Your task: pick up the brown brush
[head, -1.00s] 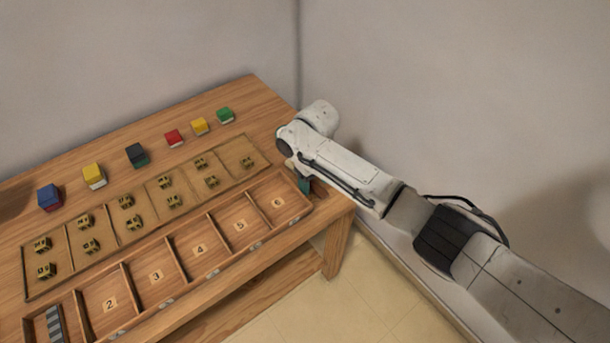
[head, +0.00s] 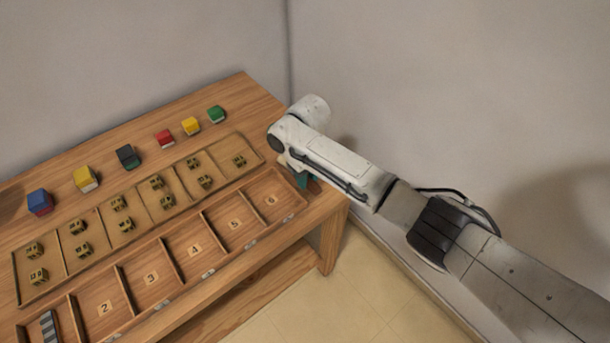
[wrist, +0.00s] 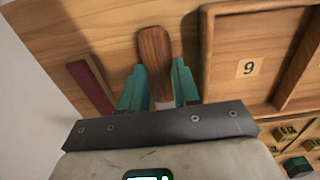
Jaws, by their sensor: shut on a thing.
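The brown brush (wrist: 155,50) shows in the wrist view, with a wooden brown end and a paler part lower down between my teal fingers. My gripper (wrist: 157,82) is shut on it, one finger on each side. In the head view, my gripper (head: 301,178) is at the right end of the table, just beside compartment 6. The brush cannot be made out there, as my arm covers that spot. I cannot tell whether the brush touches the tabletop.
A wooden tray with numbered compartments (head: 237,222) lies along the table's front. Behind it is a tray of small brass-coloured pieces (head: 157,183), then a row of coloured blocks (head: 126,157). A dark red strip (wrist: 92,88) lies beside the brush. The wall is close behind.

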